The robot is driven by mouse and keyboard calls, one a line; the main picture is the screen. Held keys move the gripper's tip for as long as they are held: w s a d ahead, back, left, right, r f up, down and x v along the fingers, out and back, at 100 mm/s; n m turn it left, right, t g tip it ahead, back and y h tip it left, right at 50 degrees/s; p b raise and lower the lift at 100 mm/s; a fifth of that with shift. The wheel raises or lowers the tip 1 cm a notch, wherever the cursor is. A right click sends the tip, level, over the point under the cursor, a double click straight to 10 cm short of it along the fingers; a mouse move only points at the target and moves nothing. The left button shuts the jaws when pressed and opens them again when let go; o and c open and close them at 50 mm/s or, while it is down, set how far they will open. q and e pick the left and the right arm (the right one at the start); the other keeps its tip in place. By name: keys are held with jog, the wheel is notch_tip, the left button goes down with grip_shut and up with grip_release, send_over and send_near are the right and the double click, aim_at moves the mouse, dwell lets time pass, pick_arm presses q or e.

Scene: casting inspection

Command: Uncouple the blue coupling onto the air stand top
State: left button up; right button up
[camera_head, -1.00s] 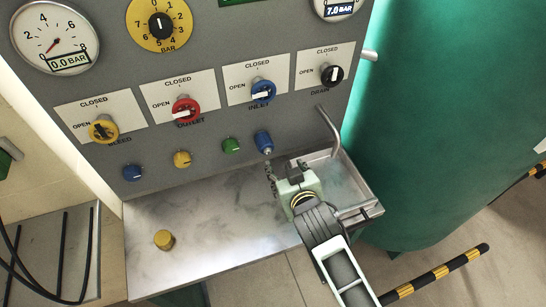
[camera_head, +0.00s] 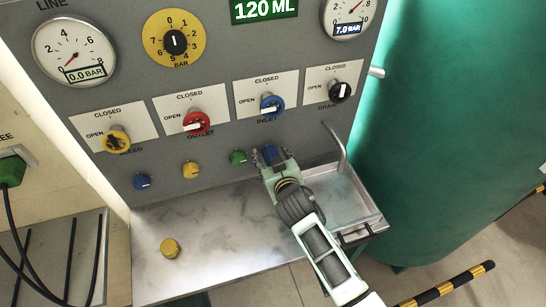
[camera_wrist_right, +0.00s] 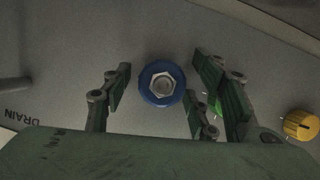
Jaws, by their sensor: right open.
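The blue coupling (camera_head: 270,154) sticks out of the grey panel below the INLET valve. In the right wrist view the blue coupling (camera_wrist_right: 162,83) shows end-on, a blue ring around a metal hex nut. My right gripper (camera_head: 271,165) is at the coupling, and in the wrist view its open fingers (camera_wrist_right: 160,88) stand on both sides of it with gaps. The air stand top (camera_head: 225,235) is the bare metal surface below the panel. A yellow cap (camera_head: 170,248) lies on it at the left. My left gripper is not in view.
Green (camera_head: 238,157), yellow (camera_head: 191,169) and smaller blue (camera_head: 142,181) fittings sit left of the coupling. A bent pipe (camera_head: 339,150) hangs over the sink basin (camera_head: 372,215) at the right. A green tank (camera_head: 455,130) stands beyond. The middle of the top is clear.

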jog(key=shift+s, duration=0.1)
jog(key=c, duration=1.3)
